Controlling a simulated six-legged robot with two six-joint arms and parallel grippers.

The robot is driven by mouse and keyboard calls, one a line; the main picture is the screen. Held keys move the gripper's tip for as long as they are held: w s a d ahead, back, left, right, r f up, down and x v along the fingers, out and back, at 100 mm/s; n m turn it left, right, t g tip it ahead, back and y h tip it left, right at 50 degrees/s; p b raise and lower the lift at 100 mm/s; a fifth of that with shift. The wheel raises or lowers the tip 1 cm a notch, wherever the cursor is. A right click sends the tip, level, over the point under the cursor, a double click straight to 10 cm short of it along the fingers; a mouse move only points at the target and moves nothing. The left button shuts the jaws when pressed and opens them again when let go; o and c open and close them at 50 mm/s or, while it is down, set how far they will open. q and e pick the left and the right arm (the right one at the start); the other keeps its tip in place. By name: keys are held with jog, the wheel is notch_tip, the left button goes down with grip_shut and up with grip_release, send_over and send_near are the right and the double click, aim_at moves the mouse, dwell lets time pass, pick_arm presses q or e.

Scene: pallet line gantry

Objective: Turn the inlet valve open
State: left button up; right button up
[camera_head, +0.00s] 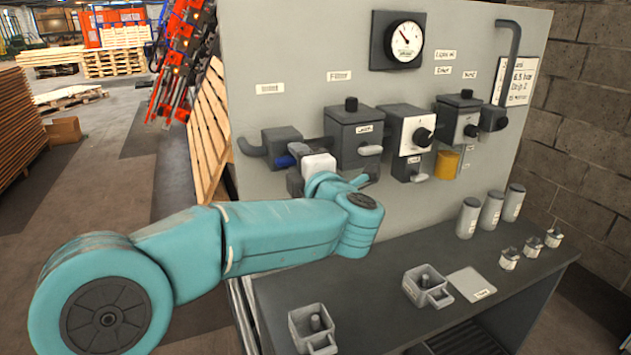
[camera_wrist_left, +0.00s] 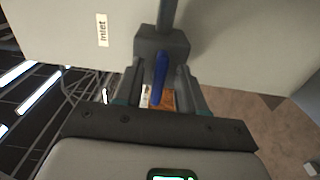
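The inlet valve is a grey block (camera_head: 283,142) on the left of the upright panel, with a blue lever (camera_head: 286,161) on it. In the left wrist view the valve block (camera_wrist_left: 163,44) sits below the pipe, and the blue lever (camera_wrist_left: 160,75) points toward my wrist. My left gripper (camera_head: 291,175) is at the lever, partly hidden by its own arm in the head view. In the wrist view its two fingers (camera_wrist_left: 161,88) stand on either side of the lever with gaps showing, so it is open around it. My right gripper is not in view.
Other grey units (camera_head: 355,135) with knobs sit to the right on the panel, below a gauge (camera_head: 404,42). A bench (camera_head: 390,320) below holds open boxes, a plate, canisters and small parts. A red rack (camera_head: 184,60) and a slatted pallet (camera_head: 208,130) stand left.

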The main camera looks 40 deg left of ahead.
pick_arm(q)
jog(key=b+v, duration=0.2)
jog(key=v, duration=1.3)
